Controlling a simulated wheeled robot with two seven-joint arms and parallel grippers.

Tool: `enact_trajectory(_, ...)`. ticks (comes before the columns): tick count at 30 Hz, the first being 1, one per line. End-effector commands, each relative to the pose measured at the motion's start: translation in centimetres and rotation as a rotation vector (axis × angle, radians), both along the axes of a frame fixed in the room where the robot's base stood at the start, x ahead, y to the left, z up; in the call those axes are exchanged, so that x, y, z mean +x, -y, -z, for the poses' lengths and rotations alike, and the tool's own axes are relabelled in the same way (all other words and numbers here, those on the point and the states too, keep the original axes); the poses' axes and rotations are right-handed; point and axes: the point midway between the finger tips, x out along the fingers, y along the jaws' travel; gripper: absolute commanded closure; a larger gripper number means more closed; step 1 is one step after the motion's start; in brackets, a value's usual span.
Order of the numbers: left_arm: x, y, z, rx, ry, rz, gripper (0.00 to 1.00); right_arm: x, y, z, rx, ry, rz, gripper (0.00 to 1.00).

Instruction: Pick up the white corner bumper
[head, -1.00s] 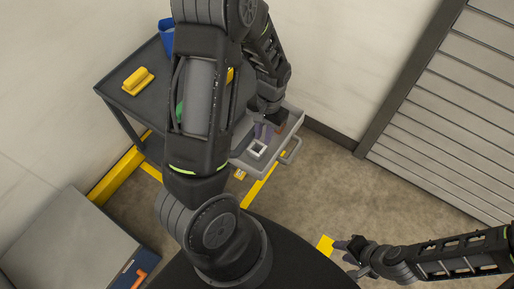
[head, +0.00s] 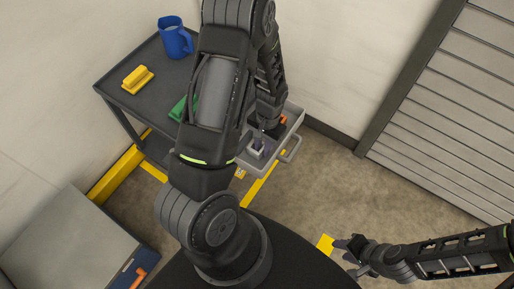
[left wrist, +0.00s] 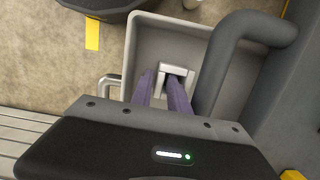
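The white corner bumper (head: 256,152), a small pale squarish frame, lies in the grey open drawer (head: 262,172). It also shows in the left wrist view (left wrist: 188,68). My left gripper (head: 261,136) points down into the drawer at the bumper. In the left wrist view its two purple fingers (left wrist: 161,84) are apart. One finger is left of the bumper's left side and the other reaches into its opening, so that side lies between them. I cannot tell whether they touch it. My right gripper (head: 341,251) is out over the floor at lower right; its opening is unclear.
The drawer handle (head: 291,150) sticks out at right. On the dark cart (head: 122,98) are a blue jug (head: 174,38), a yellow block-like item (head: 137,78) and a partly hidden green item (head: 178,108). A grey cabinet (head: 70,240) stands at lower left.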

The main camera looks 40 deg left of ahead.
Motion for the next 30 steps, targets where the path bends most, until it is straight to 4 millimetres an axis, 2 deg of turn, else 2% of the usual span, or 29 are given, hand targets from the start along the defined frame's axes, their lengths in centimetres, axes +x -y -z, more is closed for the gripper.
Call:
enact_trajectory(16,0.01,0.0,-0.02,0.0,0.0,0.0,0.79,0.0,0.0,-0.01,0.0,0.0,0.0,0.64)
enact_trajectory(24,0.0,0.0,-0.03,0.0,0.0,0.0,1.0,0.0,0.0,-0.01,0.0,0.0,0.0,0.64)
enact_trajectory(30,0.0,0.0,-0.03,0.0,0.0,0.0,1.0,0.0,-0.01,-0.01,0.0,0.0,0.0,0.64)
